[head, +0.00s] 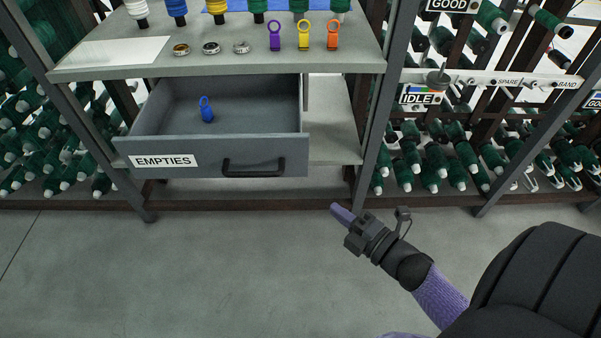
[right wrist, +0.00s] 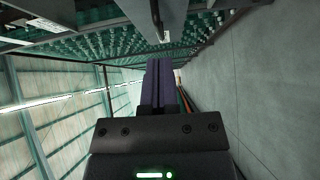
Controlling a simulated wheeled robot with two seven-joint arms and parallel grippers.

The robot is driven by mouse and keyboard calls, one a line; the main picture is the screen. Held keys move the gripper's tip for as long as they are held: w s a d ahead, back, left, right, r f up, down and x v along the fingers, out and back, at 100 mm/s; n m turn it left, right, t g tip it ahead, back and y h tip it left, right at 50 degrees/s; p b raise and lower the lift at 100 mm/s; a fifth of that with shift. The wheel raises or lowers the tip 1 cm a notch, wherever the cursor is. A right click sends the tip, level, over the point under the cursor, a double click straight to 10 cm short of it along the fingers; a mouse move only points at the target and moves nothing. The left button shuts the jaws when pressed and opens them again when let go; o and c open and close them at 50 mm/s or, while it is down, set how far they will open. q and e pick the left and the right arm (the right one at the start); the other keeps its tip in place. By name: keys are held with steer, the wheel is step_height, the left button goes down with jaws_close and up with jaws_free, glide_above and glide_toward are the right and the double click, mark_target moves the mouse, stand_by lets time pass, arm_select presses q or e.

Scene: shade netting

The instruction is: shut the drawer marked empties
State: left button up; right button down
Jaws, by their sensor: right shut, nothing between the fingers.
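The drawer marked EMPTIES (head: 210,167) is a grey drawer under the shelf in the head view, and it stands pulled out. Its dark bar handle (head: 253,168) is on the right part of the front, with the white label (head: 163,161) on the left. A blue ringed tag (head: 206,110) stands inside the drawer. My right gripper (head: 338,213) is shut and empty, to the right of and below the drawer front, apart from it. My left gripper is not in view.
The shelf top (head: 340,61) above holds spools, metal rings and purple, yellow and orange tags (head: 304,36). A dark rack post (head: 375,110) stands right of the drawer. Racks of green bobbins (head: 435,160) flank it. The grey floor (head: 170,270) in front is clear.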

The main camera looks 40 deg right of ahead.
steer(key=b, duration=0.3)
glide_toward(290, 159)
steer(key=w+a, duration=0.3)
steer(key=w, duration=0.1)
steer(key=shift+w+d+f+n+b, duration=0.15)
steer(key=shift+w+d+n+b, duration=0.15)
steer(key=shift+w+d+b, duration=0.4)
steer(key=shift+w+d, duration=0.1)
steer(key=shift+w, duration=0.3)
steer(key=shift+w+d, duration=0.1)
steer(key=shift+w, duration=0.05)
